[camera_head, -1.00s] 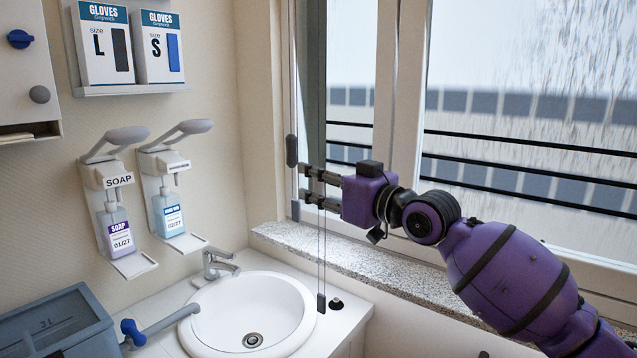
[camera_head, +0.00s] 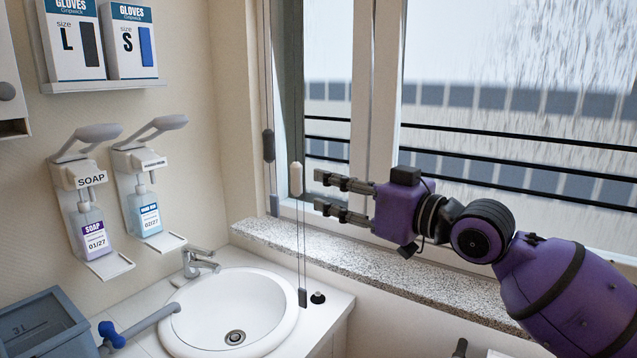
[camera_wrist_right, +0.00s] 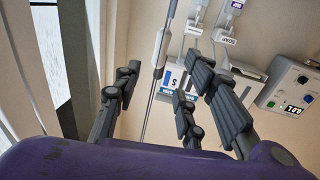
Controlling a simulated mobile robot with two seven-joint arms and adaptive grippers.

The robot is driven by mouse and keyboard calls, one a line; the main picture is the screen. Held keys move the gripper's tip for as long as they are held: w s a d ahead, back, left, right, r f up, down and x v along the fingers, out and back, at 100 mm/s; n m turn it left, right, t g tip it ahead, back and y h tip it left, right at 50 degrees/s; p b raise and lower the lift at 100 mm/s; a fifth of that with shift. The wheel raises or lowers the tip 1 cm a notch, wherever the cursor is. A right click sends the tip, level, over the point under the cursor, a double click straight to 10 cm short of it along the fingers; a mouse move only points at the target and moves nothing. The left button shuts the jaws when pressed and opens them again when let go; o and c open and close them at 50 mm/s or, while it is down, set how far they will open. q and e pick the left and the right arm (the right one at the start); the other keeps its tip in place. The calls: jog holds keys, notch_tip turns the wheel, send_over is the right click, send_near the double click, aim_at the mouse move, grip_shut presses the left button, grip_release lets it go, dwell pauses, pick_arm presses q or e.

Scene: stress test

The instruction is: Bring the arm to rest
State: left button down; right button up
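My right gripper (camera_head: 321,191) is in the head view in front of the window, above the granite sill. Its fingers point left and stand apart, with nothing between them. A white cord pull (camera_head: 296,179) hangs just left of the fingertips, with a visible gap. In the right wrist view my right gripper (camera_wrist_right: 152,92) has its fingers spread. The white pull (camera_wrist_right: 158,52) and its cord show beyond them. My purple right arm (camera_head: 570,290) comes in from the lower right. My left gripper and left arm are out of view.
A dark cord pull (camera_head: 268,146) hangs further left by the window (camera_head: 480,60). Below are the granite sill (camera_head: 370,270), the white sink (camera_head: 275,310) and the tap (camera_head: 198,262). A grey bin (camera_head: 45,325) and soap dispensers (camera_head: 92,225) are at left.

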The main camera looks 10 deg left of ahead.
jog(key=shift+s+d, duration=0.35)
jog(key=shift+d, duration=0.2)
